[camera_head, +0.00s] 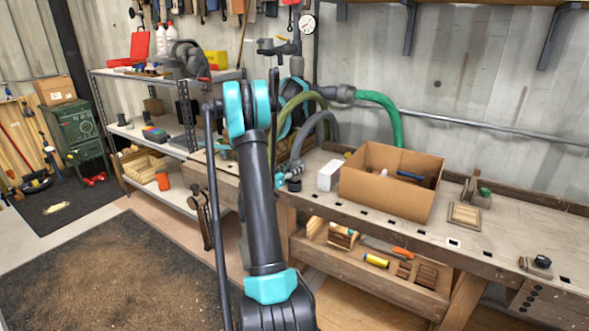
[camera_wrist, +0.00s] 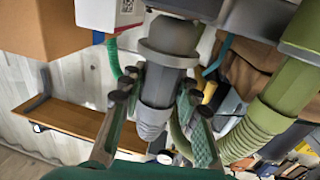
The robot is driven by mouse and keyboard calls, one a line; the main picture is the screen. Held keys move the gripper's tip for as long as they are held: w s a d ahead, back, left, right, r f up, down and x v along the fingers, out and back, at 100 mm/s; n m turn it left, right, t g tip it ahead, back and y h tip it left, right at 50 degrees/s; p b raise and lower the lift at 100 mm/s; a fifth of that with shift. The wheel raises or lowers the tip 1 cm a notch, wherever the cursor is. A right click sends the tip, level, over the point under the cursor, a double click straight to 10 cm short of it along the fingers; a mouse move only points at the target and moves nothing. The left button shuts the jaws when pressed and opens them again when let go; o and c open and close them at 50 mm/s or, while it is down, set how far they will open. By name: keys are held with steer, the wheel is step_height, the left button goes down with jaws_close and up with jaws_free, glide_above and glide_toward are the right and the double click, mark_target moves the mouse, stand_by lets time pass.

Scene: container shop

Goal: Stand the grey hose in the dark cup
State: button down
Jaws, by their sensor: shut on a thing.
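The grey hose (camera_head: 314,122) arches down to the workbench in the head view. In the wrist view my gripper (camera_wrist: 157,90) is shut on the hose's grey end piece (camera_wrist: 160,88), with one finger on each side. The end's wide collar points to the top of that picture. The dark cup (camera_head: 294,185) stands on the bench just below the hose end in the head view. A dark edge (camera_wrist: 190,7) lies beyond the collar in the wrist view. I cannot tell whether the end is inside the cup or just above it.
An olive hose (camera_head: 299,98) arches close behind, and a green hose (camera_head: 380,100) runs to the right. A white box (camera_head: 329,175) and an open cardboard box (camera_head: 385,193) stand right of the cup. Metal shelves (camera_head: 150,133) are on the left.

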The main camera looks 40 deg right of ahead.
mark_target(294, 159)
steer(key=shift+f, duration=1.4)
stand_by(1.2)
steer(key=c, duration=1)
jaws_free()
step_height(294, 159, up, 10)
